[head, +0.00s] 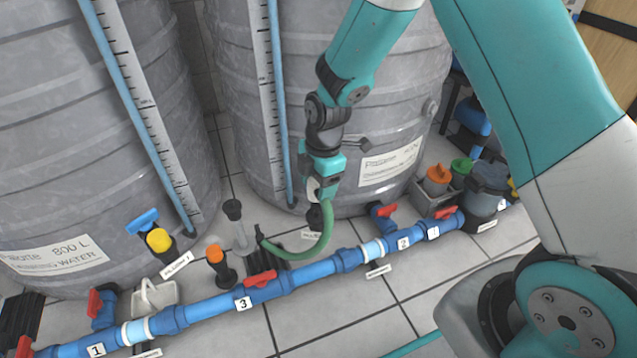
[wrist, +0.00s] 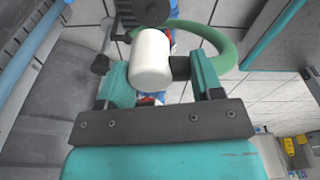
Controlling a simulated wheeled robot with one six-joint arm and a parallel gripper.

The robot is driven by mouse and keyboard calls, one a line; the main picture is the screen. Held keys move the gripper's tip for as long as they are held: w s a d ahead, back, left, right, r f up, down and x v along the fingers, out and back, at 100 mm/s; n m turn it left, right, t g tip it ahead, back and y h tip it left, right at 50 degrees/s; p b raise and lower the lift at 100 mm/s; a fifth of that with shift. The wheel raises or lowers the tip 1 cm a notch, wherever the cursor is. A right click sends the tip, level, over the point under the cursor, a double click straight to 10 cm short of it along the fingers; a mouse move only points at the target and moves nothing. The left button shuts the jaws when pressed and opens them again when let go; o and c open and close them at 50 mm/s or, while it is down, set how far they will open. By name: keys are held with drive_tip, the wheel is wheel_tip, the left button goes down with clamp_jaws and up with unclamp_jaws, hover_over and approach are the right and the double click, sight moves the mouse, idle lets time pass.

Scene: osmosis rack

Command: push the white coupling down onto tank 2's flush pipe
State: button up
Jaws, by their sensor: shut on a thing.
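My gripper (head: 318,192) is low in front of the middle grey tank, pointing down. In the wrist view, its two teal and dark fingers (wrist: 160,78) are shut on the white coupling (wrist: 152,62), a smooth short cylinder between them. A small pale part of the coupling (head: 313,187) shows at the gripper in the head view. A green hose (head: 322,240) curves from beside the gripper down to the floor; it also shows in the wrist view (wrist: 222,42). A dark stub (head: 314,217) is just below the gripper. I cannot tell whether the coupling touches a pipe.
A blue pipe run (head: 310,272) with red valve handles crosses the floor in front. A yellow-capped fitting (head: 159,240), an orange-capped fitting (head: 215,254) and a grey plunger-like piece (head: 236,220) stand left. A caddy of bottles (head: 437,185) stands right. Two big tanks (head: 95,120) close off the back.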

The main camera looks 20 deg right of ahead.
drive_tip(key=shift+f+b, duration=2.6)
drive_tip(key=shift+f, duration=0.2)
drive_tip(key=shift+r+p, duration=0.1)
drive_tip(key=shift+p, duration=1)
drive_tip(key=shift+f, duration=0.4)
drive_tip(key=o, duration=1)
drive_tip(key=shift+c, duration=0.2)
wheel_tip(320, 180, up, 17)
drive_tip(key=d+p, duration=0.2)
drive_tip(key=p, duration=0.7)
drive_tip(key=shift+w, duration=0.2)
drive_tip(key=shift+d+r, duration=0.1)
